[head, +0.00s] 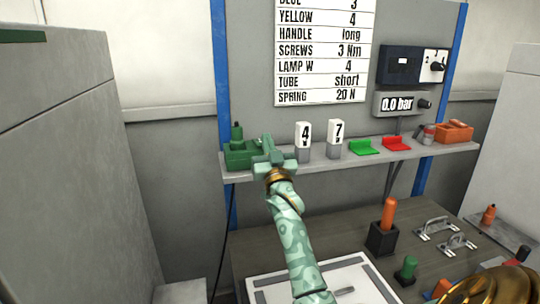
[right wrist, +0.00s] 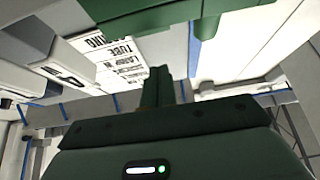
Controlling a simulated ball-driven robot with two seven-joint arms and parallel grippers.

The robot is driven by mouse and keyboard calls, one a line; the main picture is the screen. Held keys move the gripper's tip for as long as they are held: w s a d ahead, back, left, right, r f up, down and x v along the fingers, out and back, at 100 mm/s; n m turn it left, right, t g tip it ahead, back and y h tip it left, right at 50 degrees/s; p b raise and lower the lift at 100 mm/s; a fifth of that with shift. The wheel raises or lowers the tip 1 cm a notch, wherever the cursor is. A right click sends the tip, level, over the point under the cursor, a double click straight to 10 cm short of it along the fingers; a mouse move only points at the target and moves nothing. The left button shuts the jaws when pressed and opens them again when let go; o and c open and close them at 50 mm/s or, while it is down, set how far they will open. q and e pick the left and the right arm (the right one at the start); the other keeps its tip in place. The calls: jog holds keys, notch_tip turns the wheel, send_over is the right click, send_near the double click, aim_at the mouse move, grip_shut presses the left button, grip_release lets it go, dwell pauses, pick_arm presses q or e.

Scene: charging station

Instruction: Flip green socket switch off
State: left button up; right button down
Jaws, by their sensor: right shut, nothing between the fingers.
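The green socket (head: 235,155) is a green box at the left end of the wall shelf, with a small green upright part (head: 237,132) behind it. My right gripper (head: 267,145) is shut and empty at the socket's right side, covering part of it. I cannot tell whether they touch. In the right wrist view the shut fingers (right wrist: 166,88) point up toward a green body (right wrist: 150,17), which looks like the socket's underside or side. The socket's switch cannot be made out in either view.
On the shelf (head: 310,164) stand two white-topped blocks marked 4 (head: 304,133) and 7 (head: 336,132), close right of the gripper. Farther right are a green tray (head: 362,147), a red tray (head: 396,144) and an orange box (head: 455,132). A workbench (head: 340,227) lies below.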

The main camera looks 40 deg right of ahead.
jog(key=w, duration=0.1)
jog(key=w+d, duration=0.1)
jog(key=w+b, duration=0.1)
jog(key=shift+d+f, duration=0.2)
jog(key=shift+d, duration=0.05)
jog(key=shift+s+f, duration=0.1)
jog(key=shift+f, duration=0.65)
jog(key=f+t+b, duration=0.1)
jog(key=b, duration=0.3)
jog(key=shift+a+f+h, duration=0.1)
jog(key=shift+f+h, duration=0.15)
jog(key=shift+h, duration=0.05)
notch_tip(320, 180, up, 5)
jog(key=p, duration=0.4)
jog(key=w+f+v, duration=0.1)
jog(key=v, duration=1)
jog(key=shift+d+f+b, duration=0.25)
jog(key=shift+d+b, duration=0.1)
jog(key=shift+b, duration=0.1)
